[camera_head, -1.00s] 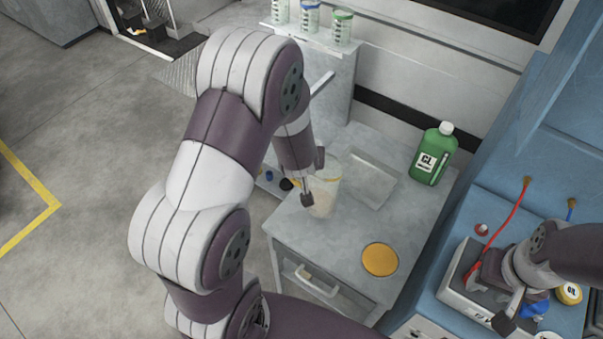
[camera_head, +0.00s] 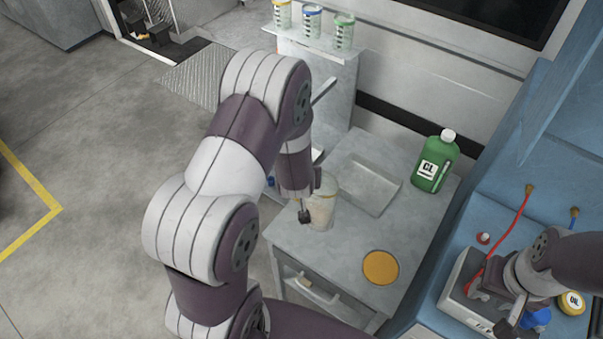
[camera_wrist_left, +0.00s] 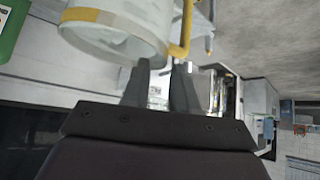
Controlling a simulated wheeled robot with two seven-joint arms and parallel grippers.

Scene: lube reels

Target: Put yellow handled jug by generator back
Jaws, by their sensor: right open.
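A translucent jug (camera_head: 322,207) stands upright on the grey cabinet top (camera_head: 345,240). In the left wrist view the jug (camera_wrist_left: 115,38) shows a yellow band and a yellow handle (camera_wrist_left: 184,28). My left gripper (camera_head: 310,200) is beside the jug, on its near left side. In the wrist view the left gripper's (camera_wrist_left: 162,75) fingers are apart, close to the handle's end; I cannot tell whether they touch it. My right gripper (camera_head: 497,308) is open over a grey box (camera_head: 456,288) on the blue bench. I cannot tell which thing is the generator.
A yellow disc (camera_head: 381,267), a shallow metal tray (camera_head: 369,187) and a green bottle (camera_head: 435,165) are on the cabinet top. Several capped containers stand on a shelf behind. A red cable (camera_head: 509,223) and a yellow-topped round item (camera_head: 571,303) are near the right arm.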

